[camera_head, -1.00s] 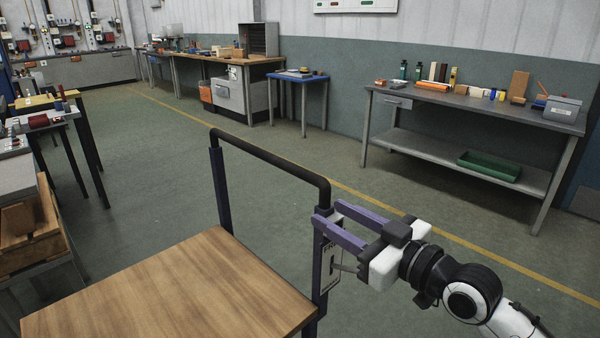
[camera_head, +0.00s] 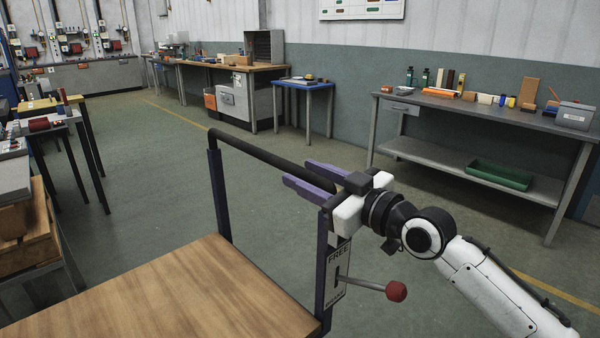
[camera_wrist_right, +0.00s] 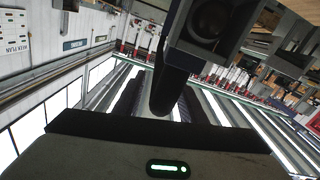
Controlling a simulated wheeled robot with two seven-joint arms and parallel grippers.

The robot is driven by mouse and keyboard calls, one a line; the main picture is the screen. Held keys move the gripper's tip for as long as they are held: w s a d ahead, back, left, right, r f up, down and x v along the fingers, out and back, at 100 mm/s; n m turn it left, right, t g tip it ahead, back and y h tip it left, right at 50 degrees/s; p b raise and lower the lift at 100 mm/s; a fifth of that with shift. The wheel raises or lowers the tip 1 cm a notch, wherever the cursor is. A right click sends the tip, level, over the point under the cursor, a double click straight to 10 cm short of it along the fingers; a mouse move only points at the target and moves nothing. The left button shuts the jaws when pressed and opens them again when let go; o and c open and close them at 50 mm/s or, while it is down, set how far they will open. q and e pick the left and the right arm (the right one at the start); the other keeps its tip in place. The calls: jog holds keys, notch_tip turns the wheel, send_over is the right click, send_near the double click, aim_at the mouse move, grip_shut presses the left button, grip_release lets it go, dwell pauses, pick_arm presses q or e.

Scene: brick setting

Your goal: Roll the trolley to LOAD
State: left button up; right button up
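The trolley has a wooden deck (camera_head: 170,295), dark posts and a black handle bar (camera_head: 250,151) across its far end. A plate marked FREE (camera_head: 338,272) is on its right post, with a lever whose red knob (camera_head: 396,291) sticks out to the right. My right gripper (camera_head: 294,172) is at the right end of the bar, its two purple fingers apart and the bar running in between them. In the right wrist view a black tube (camera_wrist_right: 171,90), seemingly the bar, points between the dark fingers; contact cannot be told. My left gripper is out of view. No LOAD marking is visible.
A grey workbench (camera_head: 470,108) with a green tray (camera_head: 499,175) on its shelf stands at right. A blue table (camera_head: 305,82) and a long wooden bench (camera_head: 235,65) line the back wall. Tables (camera_head: 45,127) stand at left. The floor (camera_head: 150,165) beyond the trolley is clear.

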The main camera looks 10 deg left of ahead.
jog(key=shift+x, duration=1.1)
grip_shut()
